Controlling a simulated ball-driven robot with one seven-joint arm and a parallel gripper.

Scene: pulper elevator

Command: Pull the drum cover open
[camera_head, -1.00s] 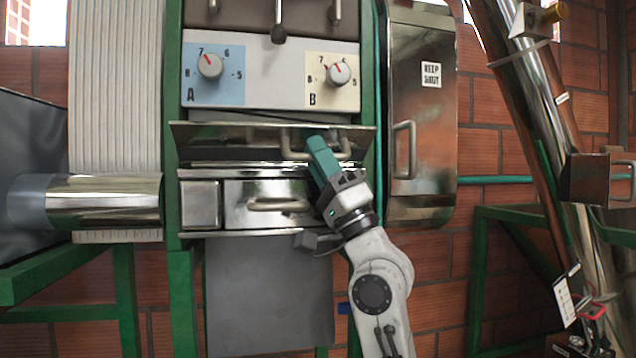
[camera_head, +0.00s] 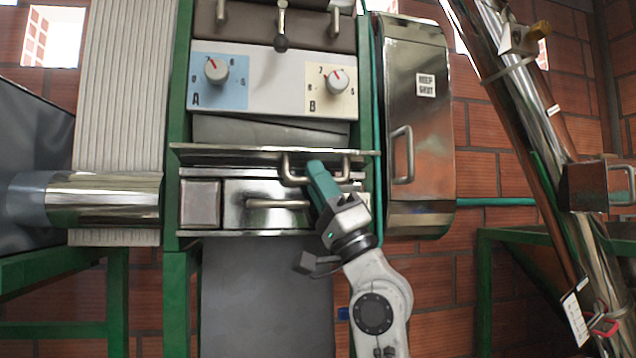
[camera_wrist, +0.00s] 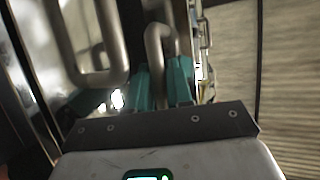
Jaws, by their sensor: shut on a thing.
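The drum cover (camera_head: 230,154) is a metal flap across the machine's front, below the dial panel. It is tilted outward at its top, with a grey surface (camera_head: 225,128) showing above its edge. A bent-bar handle (camera_head: 287,170) is on it, and the handle's bar also shows in the wrist view (camera_wrist: 158,42). My gripper (camera_head: 314,170), with teal fingers, is shut on this handle toward its right part. In the wrist view the fingers (camera_wrist: 160,85) stand on either side of the bar. My fingers hide part of the handle.
Below the cover is a metal drawer front (camera_head: 240,208) with a bar handle (camera_head: 278,204). Dials A (camera_head: 216,71) and B (camera_head: 337,80) sit above. A steel cabinet (camera_head: 425,125) stands close on the right, a shiny pipe (camera_head: 110,197) on the left.

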